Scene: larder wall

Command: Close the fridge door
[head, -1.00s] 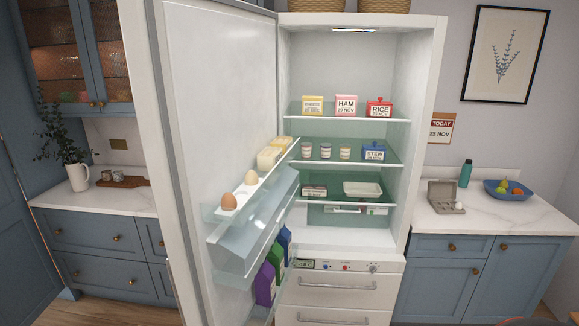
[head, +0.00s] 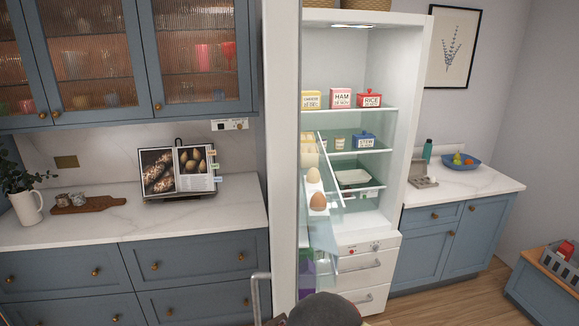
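The white fridge (head: 418,130) stands open right of the middle in the head view. Its door (head: 281,150) stands out toward me and shows nearly edge-on, so its inner face is seen only at a steep slant. A metal bar handle (head: 256,297) shows low on the left of the door. The door shelves hold two eggs (head: 317,201), yellow packs and a purple carton, partly hidden. A dark rounded part of my arm (head: 325,310) shows at the bottom edge, in front of the door's lower part. My gripper is not seen.
Inside are labelled boxes (head: 341,98), a blue box (head: 364,141) and a white tray. Left are blue cabinets with a counter (head: 110,225) and an open cookbook (head: 178,171). Right are another counter (head: 470,185), a fruit bowl and a crate. Floor (head: 455,295) is clear at lower right.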

